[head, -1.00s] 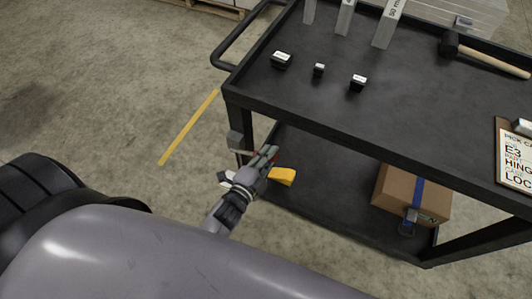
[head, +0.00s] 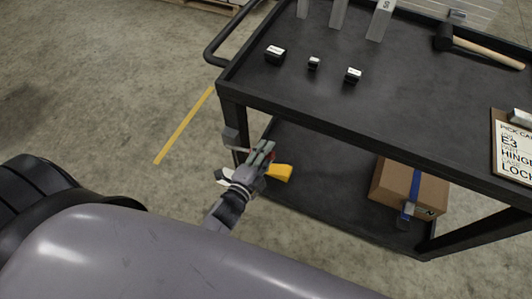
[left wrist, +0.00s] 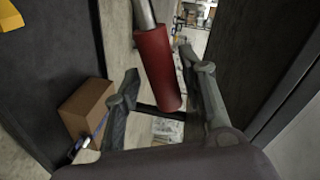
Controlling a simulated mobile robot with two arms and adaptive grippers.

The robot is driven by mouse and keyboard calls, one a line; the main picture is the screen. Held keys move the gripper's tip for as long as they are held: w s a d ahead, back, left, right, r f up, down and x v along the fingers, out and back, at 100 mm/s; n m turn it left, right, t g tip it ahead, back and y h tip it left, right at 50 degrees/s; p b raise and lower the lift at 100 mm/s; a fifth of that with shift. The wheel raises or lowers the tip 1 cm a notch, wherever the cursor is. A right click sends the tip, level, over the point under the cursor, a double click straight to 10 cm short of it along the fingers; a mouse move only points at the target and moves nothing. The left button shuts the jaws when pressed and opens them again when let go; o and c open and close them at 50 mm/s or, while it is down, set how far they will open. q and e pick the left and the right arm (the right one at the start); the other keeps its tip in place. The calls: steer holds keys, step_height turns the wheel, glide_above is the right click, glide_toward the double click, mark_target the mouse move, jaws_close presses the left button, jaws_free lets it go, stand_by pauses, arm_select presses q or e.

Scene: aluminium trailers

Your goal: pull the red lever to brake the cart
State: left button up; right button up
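The red lever (left wrist: 158,70) hangs from a metal rod in the left wrist view, between the two fingers of my left gripper (left wrist: 162,80). The fingers are apart, with a gap on each side of the red grip. In the head view my left gripper (head: 262,153) is beside the black cart (head: 350,135), below its top shelf near the front left leg. My right gripper is in neither view.
A yellow part (head: 280,172) is just right of the gripper. The lower shelf (head: 320,200) holds a cardboard box (head: 400,190) with a blue strap. Small black blocks, a mallet (head: 480,48) and a clipboard (head: 513,150) are on top. Floor to the left is clear.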

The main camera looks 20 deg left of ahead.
arm_select(q)
steer(key=shift+s, duration=0.1)
steer(key=shift+s+r, duration=0.1)
steer(key=shift+s, duration=0.25)
steer(key=v, duration=1.1)
